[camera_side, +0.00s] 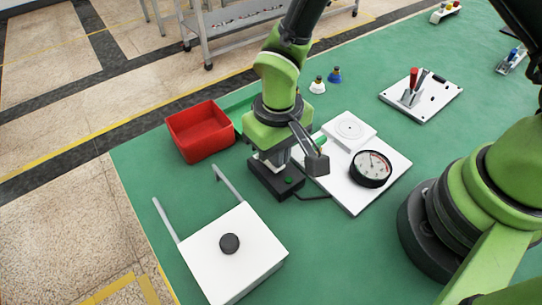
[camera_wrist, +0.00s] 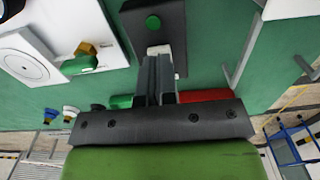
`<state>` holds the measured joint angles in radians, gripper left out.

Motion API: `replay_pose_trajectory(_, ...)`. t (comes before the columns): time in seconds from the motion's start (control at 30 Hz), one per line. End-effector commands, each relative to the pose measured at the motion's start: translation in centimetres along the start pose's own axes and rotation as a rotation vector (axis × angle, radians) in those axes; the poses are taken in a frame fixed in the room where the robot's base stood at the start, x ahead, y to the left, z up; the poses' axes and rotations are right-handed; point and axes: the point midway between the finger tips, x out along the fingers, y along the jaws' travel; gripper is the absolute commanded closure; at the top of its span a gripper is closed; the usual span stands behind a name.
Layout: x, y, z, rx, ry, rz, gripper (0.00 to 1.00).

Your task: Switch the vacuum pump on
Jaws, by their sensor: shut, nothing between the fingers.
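A black box with a round green button, which I take to be the vacuum pump's switch box (camera_side: 288,192), stands on the green table in the side view. Its cable runs right toward a white board. In the wrist view the box (camera_wrist: 168,38) is at top centre, with its green button (camera_wrist: 153,22) clear of my fingers. My gripper (camera_side: 276,160) points down over the rear part of the box. Its fingers (camera_wrist: 158,62) are shut and empty, near a pale patch on the box top. They hide part of it; I cannot tell whether they touch it.
The white board (camera_side: 355,205) right of the box carries a dial gauge (camera_side: 371,168) and a round plate; a green-handled valve (camera_wrist: 80,64) is beside it. A red bin (camera_side: 200,132) is behind left. A white drawer-like box (camera_side: 225,265) with a black knob is in front.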

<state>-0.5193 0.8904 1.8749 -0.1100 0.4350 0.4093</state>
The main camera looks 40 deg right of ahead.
Motion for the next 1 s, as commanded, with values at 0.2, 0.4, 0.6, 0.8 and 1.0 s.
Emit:
replay_pose_trajectory(0.2,0.3,0.0,0.0,0.001,-0.001,0.000,1.00)
replay_pose_trajectory(0.4,0.7,0.0,0.0,0.000,-0.001,0.001,1.00)
replay_pose_trajectory(0.6,0.9,0.0,0.0,0.000,0.000,0.000,1.00)
replay_pose_trajectory(0.8,1.1,0.0,0.0,0.000,0.001,0.000,1.00)
replay_pose_trajectory(1.0,-0.3,0.0,0.0,0.000,0.002,-0.001,1.00)
